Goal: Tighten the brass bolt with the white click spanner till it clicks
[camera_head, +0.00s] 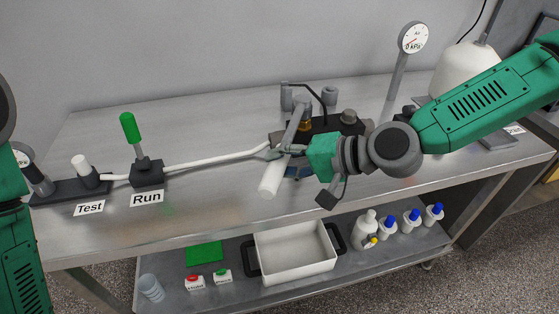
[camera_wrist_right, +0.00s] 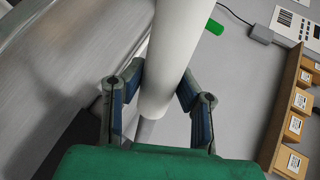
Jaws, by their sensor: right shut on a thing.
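The white click spanner (camera_head: 271,181) is in my right gripper (camera_head: 284,152). Its white handle points down toward the table's front, and its grey shaft rises to a head over the dark block. In the right wrist view the white handle (camera_wrist_right: 172,50) runs between the two fingers of the right gripper (camera_wrist_right: 162,92). A brass-coloured part, apparently the brass bolt (camera_head: 305,126), shows just beside the shaft below the spanner's head. Whether the head is seated on it is hard to tell. My left gripper is out of view; only parts of that arm show at the left edge.
A dark block (camera_head: 325,128) with grey fittings stands behind the spanner. A white tube (camera_head: 215,159) runs left to the Run valve (camera_head: 147,174) with its green handle. A gauge (camera_head: 413,38) stands at the back right.

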